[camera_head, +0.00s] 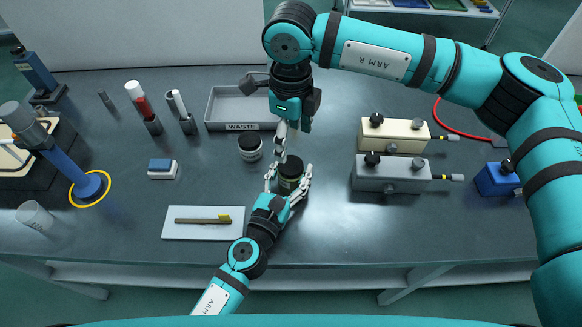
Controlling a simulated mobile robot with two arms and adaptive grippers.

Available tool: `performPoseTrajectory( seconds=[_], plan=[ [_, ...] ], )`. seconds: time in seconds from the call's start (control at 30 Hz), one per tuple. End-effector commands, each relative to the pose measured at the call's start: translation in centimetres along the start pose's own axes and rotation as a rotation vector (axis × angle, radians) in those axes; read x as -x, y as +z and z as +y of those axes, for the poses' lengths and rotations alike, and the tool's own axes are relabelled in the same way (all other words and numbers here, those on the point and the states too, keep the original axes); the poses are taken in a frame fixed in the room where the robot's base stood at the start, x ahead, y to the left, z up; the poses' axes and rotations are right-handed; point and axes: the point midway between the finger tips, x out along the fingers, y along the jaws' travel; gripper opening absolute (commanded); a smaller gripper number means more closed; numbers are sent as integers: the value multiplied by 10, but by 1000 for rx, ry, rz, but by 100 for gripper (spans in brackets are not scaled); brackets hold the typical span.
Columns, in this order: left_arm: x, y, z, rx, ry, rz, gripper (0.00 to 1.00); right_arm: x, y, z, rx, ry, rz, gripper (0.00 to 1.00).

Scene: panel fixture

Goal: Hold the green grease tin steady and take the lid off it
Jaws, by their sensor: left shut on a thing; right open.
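The green grease tin (289,184) stands on the dark bench near the middle, with its dark lid (291,167) on top. My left gripper (288,180) reaches in from the front, and its fingers are shut on the tin's sides. My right gripper (283,149) points down from above, just behind and over the lid. It is open and holds nothing; its fingers partly overlap the lid's back edge in the picture, and I cannot tell whether they touch it.
Cream (393,135) and grey (391,175) boxes with knobs stand at the right.

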Motion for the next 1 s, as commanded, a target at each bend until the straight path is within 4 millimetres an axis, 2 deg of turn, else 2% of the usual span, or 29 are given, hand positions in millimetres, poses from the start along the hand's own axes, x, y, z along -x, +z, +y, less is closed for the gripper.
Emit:
performPoseTrajectory(
  seconds=[0.2, 0.3, 0.47, 0.73, 1.0],
  plan=[
    [0, 0, 0, 0, 0, 0, 0, 2, 0, 0, -260, 0, 0, 70],
    [0, 0, 0, 0, 0, 0, 0, -1, 0, 0, -332, 0, 1, 70],
    [0, 0, 0, 0, 0, 0, 0, -19, 0, 1, -352, 2, 3, 70],
    [0, 0, 0, 0, 0, 0, 0, -61, 0, 1, -350, 2, 2, 70],
    [0, 0, 0, 0, 0, 0, 0, -78, 0, 0, -348, 0, 0, 70]
  ],
)
